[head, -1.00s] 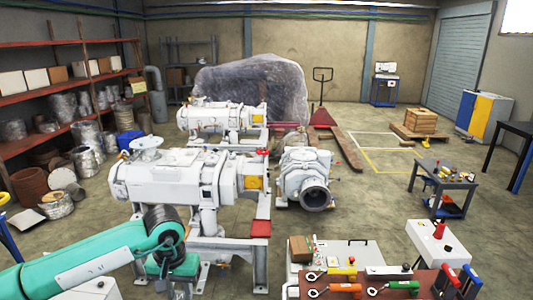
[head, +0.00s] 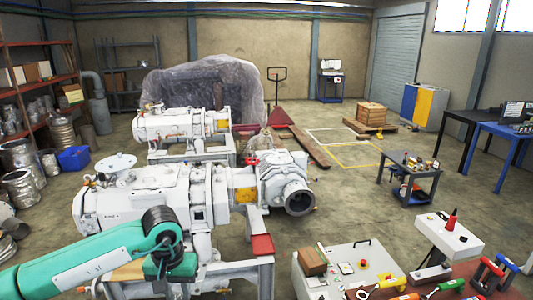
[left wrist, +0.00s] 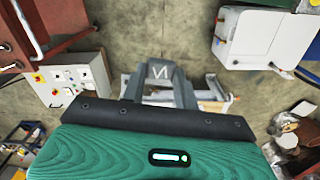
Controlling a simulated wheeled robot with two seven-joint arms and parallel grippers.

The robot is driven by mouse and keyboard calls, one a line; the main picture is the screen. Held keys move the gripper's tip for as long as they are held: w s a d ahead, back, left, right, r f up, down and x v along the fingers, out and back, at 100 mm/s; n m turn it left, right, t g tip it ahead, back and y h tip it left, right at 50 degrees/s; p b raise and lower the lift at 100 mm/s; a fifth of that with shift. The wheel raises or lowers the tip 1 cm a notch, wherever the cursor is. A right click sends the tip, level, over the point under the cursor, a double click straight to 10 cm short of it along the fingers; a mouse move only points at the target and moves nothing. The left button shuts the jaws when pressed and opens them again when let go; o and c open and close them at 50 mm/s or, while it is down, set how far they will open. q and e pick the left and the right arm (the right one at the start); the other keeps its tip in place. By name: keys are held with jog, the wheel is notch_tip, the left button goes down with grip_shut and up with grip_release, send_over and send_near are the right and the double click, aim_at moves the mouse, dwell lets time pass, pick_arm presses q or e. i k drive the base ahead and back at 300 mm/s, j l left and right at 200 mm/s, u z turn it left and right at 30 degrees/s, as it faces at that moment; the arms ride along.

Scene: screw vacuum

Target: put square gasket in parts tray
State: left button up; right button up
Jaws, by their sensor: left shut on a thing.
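The fingertips are hidden there. My right gripper is not in view. I cannot make out a parts tray for certain; a grey cart (head: 412,172) at the right carries small parts.
The near white pump (head: 140,195) on its frame stands close by the left arm. A white control box (head: 345,268) and a red tool bench (head: 450,291) with several tools fill the front right. Open floor (head: 350,215) lies between pump and cart.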

aim_at(262, 244)
jog(key=i+j+z, duration=0.2)
jog(key=i+j, duration=0.2)
jog(key=i, duration=0.25)
jog(key=i+j+z, duration=0.2)
jog(key=i+j, duration=0.3)
jog(key=i, duration=0.15)
jog(key=i+j+z, duration=0.1)
jog(key=i, duration=0.35)
jog(key=i+j+z, duration=0.15)
jog(key=i, duration=0.25)
jog(key=i+j+z, duration=0.1)
jog(key=i+j, duration=0.25)
jog(key=i, duration=0.05)
